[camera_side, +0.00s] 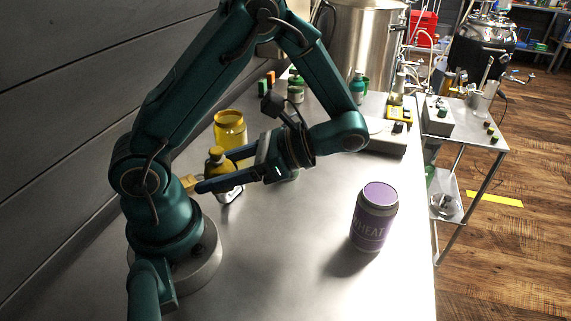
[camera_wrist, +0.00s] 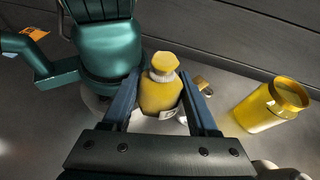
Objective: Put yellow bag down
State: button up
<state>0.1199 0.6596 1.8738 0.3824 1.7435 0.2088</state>
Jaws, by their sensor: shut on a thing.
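The yellow bag (camera_side: 217,160) looks like a small bottle-shaped pouch with a gold cap and a white label low on it. My gripper (camera_side: 215,173) is shut on it, one blue finger on each side, near my base. In the wrist view the bag (camera_wrist: 160,94) stands between the two fingers of my gripper (camera_wrist: 161,76), cap toward the camera. It looks about upright and low over the grey table (camera_side: 290,265). I cannot tell whether its bottom touches the table. The fingers hide part of its sides.
A yellow jar (camera_side: 230,128) stands close behind the bag; it also shows in the wrist view (camera_wrist: 262,110). A small brass padlock-like piece (camera_wrist: 202,84) lies near the bag. The front middle of the table is clear.

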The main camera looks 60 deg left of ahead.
jog(key=w+d+n+t+h, duration=0.2)
jog(key=w+d+n+h, duration=0.1)
jog(key=d+n+h, duration=1)
jog(key=w+a+n+t+h, duration=0.2)
jog(key=w+n+t+h, duration=0.5)
jog(key=w+n, duration=0.15)
send_over(330, 312)
jog(key=shift+n, duration=0.25)
notch_tip(330, 312, down, 6)
jog(key=shift+f, duration=2.05)
jog(key=shift+f, duration=0.2)
jog(key=o, duration=1.4)
